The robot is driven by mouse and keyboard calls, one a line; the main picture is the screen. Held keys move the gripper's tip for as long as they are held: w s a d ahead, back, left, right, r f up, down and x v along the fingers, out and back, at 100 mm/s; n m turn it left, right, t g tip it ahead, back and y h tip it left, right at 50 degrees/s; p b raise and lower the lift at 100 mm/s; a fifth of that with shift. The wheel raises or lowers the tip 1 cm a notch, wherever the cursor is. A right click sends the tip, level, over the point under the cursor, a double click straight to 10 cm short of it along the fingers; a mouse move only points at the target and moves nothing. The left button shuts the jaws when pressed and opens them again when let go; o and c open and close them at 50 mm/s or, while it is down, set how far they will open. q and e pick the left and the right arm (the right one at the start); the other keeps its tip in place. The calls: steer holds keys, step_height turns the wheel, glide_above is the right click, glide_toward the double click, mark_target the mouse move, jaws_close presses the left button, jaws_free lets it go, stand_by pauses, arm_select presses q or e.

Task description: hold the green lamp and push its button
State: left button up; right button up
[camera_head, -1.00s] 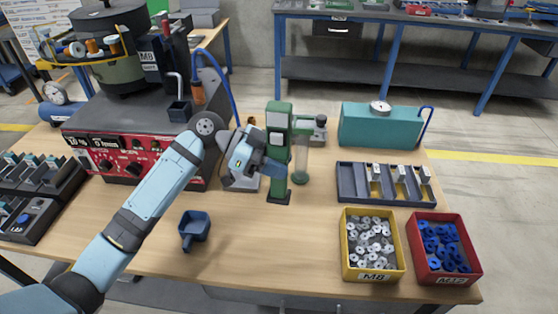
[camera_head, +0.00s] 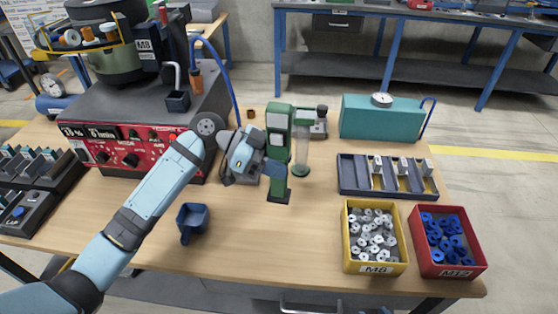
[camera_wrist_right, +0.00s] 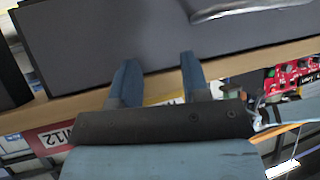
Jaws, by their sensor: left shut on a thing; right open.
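The green lamp (camera_head: 278,128) is a tall green body that stands upright near the middle of the table in the head view. My left gripper (camera_head: 273,170) is shut on its lower part from the left, and the fingers hide some of it. A pale patch shows on the front of the lamp; I cannot tell whether it is the button. My right gripper (camera_wrist_right: 155,68) shows only in the right wrist view.
A clear tube (camera_head: 302,155) stands close right of the lamp. A slotted tray (camera_head: 350,178), a yellow bin (camera_head: 347,235) and a red bin (camera_head: 417,240) lie to the right. A blue scoop (camera_head: 192,220) is at front left. The front middle of the table is clear.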

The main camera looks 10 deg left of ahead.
mark_target(279, 192)
arm_select(q)
steer(key=shift+f+b, duration=0.35)
steer(key=shift+f, duration=0.2)
steer(key=shift+f+b, duration=0.6)
steer(key=shift+f, duration=0.25)
arm_select(e)
steer(key=shift+a+f, duration=0.1)
steer(key=shift+f, duration=0.3)
arm_select(q)
steer(key=shift+f+b, duration=0.55)
steer(key=shift+f, duration=0.2)
arm_select(e)
steer(key=shift+w+t, duration=0.1)
steer(key=shift+t, duration=0.2)
arm_select(q)
steer(key=shift+f+b, duration=0.45)
steer(key=shift+f, duration=0.2)
steer(key=shift+f+b, duration=0.45)
steer(key=shift+f, duration=0.2)
steer(key=shift+f+b, duration=0.5)
steer(key=shift+f, duration=0.25)
steer(key=shift+f+b, duration=0.4)
steer(key=shift+f, duration=0.15)
arm_select(e)
steer(key=shift+w+a+f+y, duration=0.1)
steer(key=shift+w+a+y, duration=0.05)
steer(key=shift+a+y, duration=0.25)
